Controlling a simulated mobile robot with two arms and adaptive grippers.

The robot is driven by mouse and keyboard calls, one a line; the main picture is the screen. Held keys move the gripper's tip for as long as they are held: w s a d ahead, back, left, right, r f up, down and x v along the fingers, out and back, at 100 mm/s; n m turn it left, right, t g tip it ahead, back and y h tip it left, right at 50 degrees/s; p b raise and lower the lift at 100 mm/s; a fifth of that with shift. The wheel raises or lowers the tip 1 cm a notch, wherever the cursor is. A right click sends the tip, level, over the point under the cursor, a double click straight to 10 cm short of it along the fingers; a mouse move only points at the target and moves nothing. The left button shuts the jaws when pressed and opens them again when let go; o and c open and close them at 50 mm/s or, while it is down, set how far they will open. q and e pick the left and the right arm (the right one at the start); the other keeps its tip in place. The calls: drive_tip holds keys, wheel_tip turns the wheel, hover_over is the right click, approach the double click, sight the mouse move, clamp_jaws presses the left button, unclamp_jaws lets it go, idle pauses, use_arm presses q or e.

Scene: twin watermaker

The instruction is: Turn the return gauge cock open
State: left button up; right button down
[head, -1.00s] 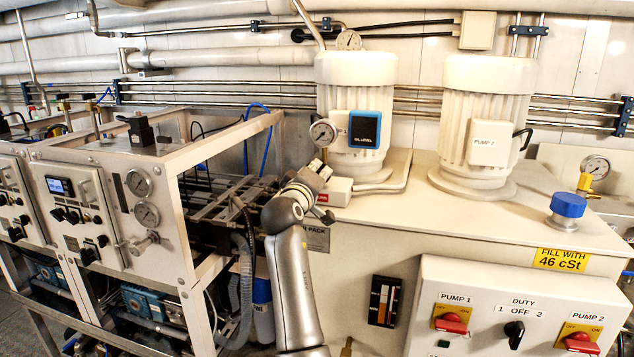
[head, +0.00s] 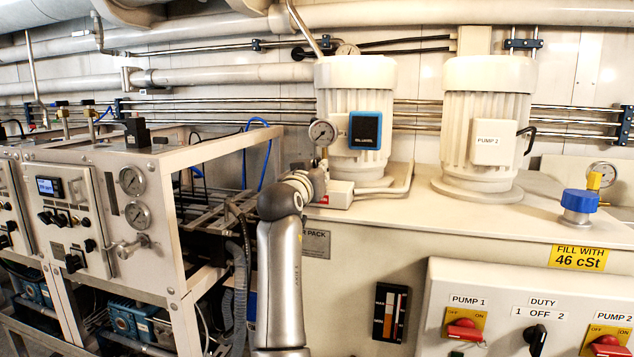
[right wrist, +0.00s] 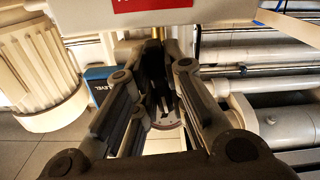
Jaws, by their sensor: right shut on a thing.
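A round gauge (head: 322,133) stands beside the left pump motor, on a brass stem and cock (head: 324,153) above a white box with a red label. My right gripper (head: 318,180) is at this stem, low under the gauge. In the right wrist view a short piece of brass stem (right wrist: 158,33) shows under the white box, and the gauge (right wrist: 165,130) shows between the fingers. My right gripper (right wrist: 155,95) is shut on the cock there; the fingers hide its handle. My left gripper is not in view.
The white box (head: 338,195) with the red label is close to the gripper. The left pump motor (head: 355,75) stands just behind it. A metal frame (head: 225,145) with gauges is left of my arm. Another gauge (head: 603,173) with a yellow fitting stands at far right.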

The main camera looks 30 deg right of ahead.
drive_tip(key=shift+d+r+m+b, duration=0.15)
drive_tip(key=shift+m+b, duration=0.15)
drive_tip(key=shift+m, duration=0.4)
drive_tip(key=shift+r, duration=0.1)
drive_tip(key=c, duration=1.8)
unclamp_jaws()
drive_tip(key=shift+o, duration=0.2)
drive_tip(key=shift+w+d+f, duration=0.15)
drive_tip(key=shift+w+f, duration=0.05)
drive_tip(key=shift+f, duration=0.1)
drive_tip(key=v, duration=0.7)
drive_tip(key=shift+s+a, duration=0.2)
